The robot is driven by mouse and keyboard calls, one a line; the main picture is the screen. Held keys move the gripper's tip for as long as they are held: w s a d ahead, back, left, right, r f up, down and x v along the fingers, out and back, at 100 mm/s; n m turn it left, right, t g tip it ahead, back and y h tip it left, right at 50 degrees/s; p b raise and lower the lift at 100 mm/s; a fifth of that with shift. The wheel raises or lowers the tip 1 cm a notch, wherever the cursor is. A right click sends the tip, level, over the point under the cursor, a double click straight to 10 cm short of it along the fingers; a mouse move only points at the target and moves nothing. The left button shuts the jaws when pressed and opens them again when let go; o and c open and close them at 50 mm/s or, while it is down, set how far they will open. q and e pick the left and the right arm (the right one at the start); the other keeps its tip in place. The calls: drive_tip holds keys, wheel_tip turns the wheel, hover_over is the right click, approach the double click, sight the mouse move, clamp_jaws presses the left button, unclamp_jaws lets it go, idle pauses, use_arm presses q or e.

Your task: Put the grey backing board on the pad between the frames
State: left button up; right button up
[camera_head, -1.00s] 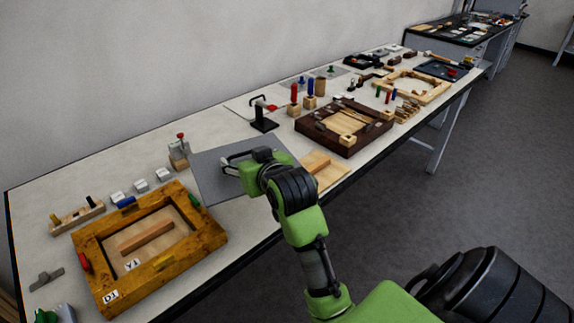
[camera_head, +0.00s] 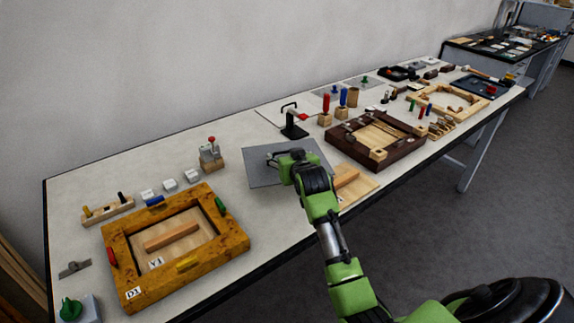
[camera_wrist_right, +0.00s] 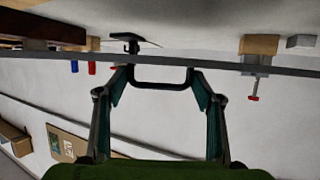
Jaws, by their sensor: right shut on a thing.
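The grey backing board (camera_head: 262,174) is a flat, thin sheet at the middle of the bench, between the amber frame (camera_head: 120,258) and the dark brown frame (camera_head: 405,155). My right gripper (camera_head: 280,158) is shut on its black handle. In the right wrist view the handle (camera_wrist_right: 163,86) spans between the fingertips, with the board's edge (camera_wrist_right: 60,58) running across behind it. The board looks about level; I cannot tell whether it touches anything below. No pad shows clearly beneath it. My left gripper is not in view.
A pale wooden piece with a raised strip (camera_head: 347,178) lies right of the board, partly behind my arm. A black stand (camera_head: 293,126) is just behind the board. A small red-topped clamp (camera_head: 211,155) stands to its left. White blocks (camera_head: 170,185) sit behind the amber frame.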

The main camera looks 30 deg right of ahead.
drive_tip(key=shift+w+d+f, duration=0.2)
drive_tip(key=shift+w+f, duration=0.1)
drive_tip(key=shift+f, duration=0.15)
drive_tip(key=shift+w+f+p, duration=0.1)
drive_tip(key=shift+f+p, duration=0.3)
drive_tip(key=shift+f, duration=1.25)
drive_tip(key=shift+f, duration=0.1)
drive_tip(key=o, duration=1.2)
drive_tip(key=v, duration=1.2)
